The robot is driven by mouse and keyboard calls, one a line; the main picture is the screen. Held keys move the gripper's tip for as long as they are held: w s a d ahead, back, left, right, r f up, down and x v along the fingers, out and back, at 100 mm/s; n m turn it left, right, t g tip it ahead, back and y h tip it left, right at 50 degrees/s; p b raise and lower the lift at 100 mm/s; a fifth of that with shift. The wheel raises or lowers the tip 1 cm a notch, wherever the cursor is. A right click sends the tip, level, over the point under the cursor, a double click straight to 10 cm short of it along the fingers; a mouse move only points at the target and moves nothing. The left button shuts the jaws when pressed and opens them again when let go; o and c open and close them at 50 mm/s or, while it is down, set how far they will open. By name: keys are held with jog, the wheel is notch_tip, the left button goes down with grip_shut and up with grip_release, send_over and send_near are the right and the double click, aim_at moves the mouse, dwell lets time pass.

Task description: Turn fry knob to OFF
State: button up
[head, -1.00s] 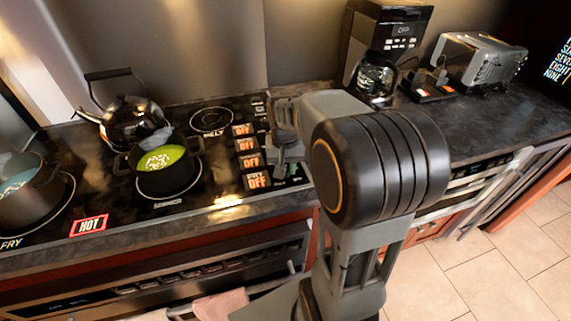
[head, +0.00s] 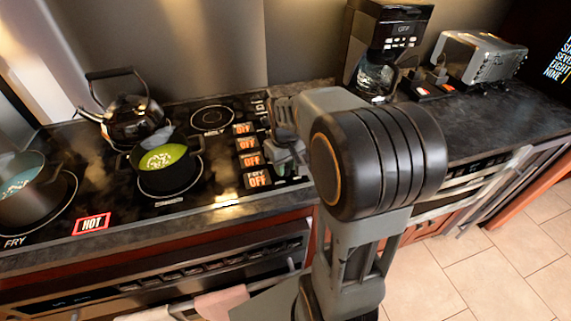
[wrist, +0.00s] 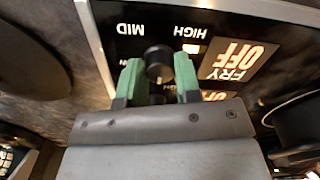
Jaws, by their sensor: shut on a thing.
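The fry knob (wrist: 158,58) is a round black knob on the black stove panel in the wrist view. My gripper (wrist: 158,72) has its two green fingers on either side of the knob and is shut on it. Beside the knob, the lit display (wrist: 237,60) reads "FRY OFF". Printed marks "MID" and "HIGH" show upside down past the knob. In the head view, my gripper (head: 286,152) is at the right end of the cooktop, next to the "FRY OFF" display (head: 257,180). The knob is hidden there.
A pot of green soup (head: 165,158), a kettle (head: 131,120) and a pot at the left (head: 27,195) stand on the cooktop. A "HOT" sign (head: 91,224) glows at the front. A coffee maker (head: 390,40) and toaster (head: 481,57) stand at the right.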

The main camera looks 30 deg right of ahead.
dwell(0.3)
jog(key=o, duration=0.9)
jog(key=shift+r, duration=0.1)
notch_tip(320, 180, up, 14)
jog(key=shift+f+p, duration=0.2)
jog(key=shift+p, duration=0.3)
jog(key=m+t, duration=0.2)
send_over(282, 181)
notch_tip(282, 181, down, 5)
jog(key=shift+n+t, duration=0.7)
jog(key=shift+t, duration=0.1)
jog(key=s+a, duration=0.2)
jog(key=s+a+f+p, duration=0.1)
jog(key=s+a, duration=0.1)
jog(key=s, duration=0.1)
jog(key=s+a+f, duration=0.1)
jog(key=s+a, duration=0.1)
jog(key=s, duration=0.1)
jog(key=shift+a+f, duration=0.1)
